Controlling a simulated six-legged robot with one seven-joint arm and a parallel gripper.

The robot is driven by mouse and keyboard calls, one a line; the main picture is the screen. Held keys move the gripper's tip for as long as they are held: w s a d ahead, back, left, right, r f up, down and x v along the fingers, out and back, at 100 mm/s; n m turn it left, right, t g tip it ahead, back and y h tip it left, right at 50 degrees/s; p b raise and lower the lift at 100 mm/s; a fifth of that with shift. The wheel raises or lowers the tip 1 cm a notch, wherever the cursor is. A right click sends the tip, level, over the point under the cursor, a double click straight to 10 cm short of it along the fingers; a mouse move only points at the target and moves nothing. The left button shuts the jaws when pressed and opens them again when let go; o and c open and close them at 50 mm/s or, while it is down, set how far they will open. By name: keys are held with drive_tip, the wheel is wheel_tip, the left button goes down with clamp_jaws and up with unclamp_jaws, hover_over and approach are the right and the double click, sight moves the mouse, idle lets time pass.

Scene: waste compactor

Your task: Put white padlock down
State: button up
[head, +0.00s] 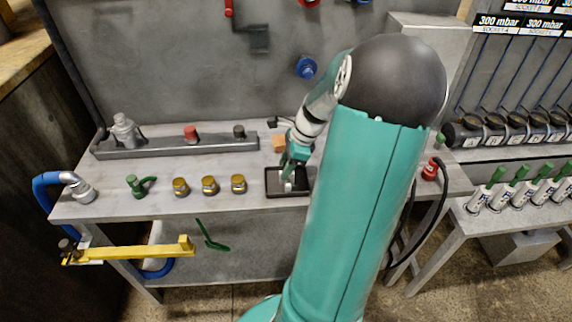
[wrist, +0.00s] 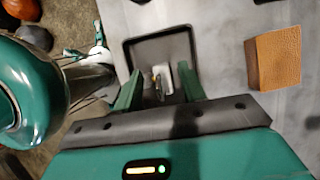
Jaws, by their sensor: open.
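The white padlock (wrist: 163,77) is in the black tray (wrist: 187,31) in the wrist view, between the two green fingers of my gripper (wrist: 160,70). The fingers are open, with a gap on each side of the padlock. In the head view my gripper (head: 288,172) points down over the black tray (head: 272,194) on the grey workbench. The padlock (head: 288,187) shows there as a small pale shape below the fingers, partly hidden. I cannot tell whether it lies flat.
A brown block (head: 279,143) stands just behind the tray; it also shows at the right of the wrist view (wrist: 275,58). Several brass knobs (head: 209,185) and a green valve (head: 138,186) stand to the left. A red-capped item (head: 430,170) is to the right.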

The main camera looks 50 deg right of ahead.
drive_tip(key=v, duration=1.2)
drive_tip(key=shift+r, duration=0.15)
drive_tip(key=shift+w+a, duration=0.1)
drive_tip(key=w+a+r+n+g+h, duration=0.1)
drive_tip(key=w+a+r+n, duration=0.15)
drive_tip(key=a+n, duration=0.55)
drive_tip(key=w+a+r+n+h, duration=0.2)
drive_tip(key=w+a+n, duration=0.2)
drive_tip(key=a, duration=0.8)
drive_tip(key=s+a+r+n+t, duration=0.1)
drive_tip(key=s+a+n, duration=0.2)
drive_tip(key=a+n, duration=0.5)
drive_tip(key=s+a+r+n+t, duration=0.1)
drive_tip(key=s+a+n+t, duration=0.1)
drive_tip(key=a+n, duration=0.5)
drive_tip(key=s+a, duration=0.1)
drive_tip(key=a, duration=0.2)
drive_tip(key=shift+a+n, duration=0.25)
drive_tip(key=shift+n, duration=0.15)
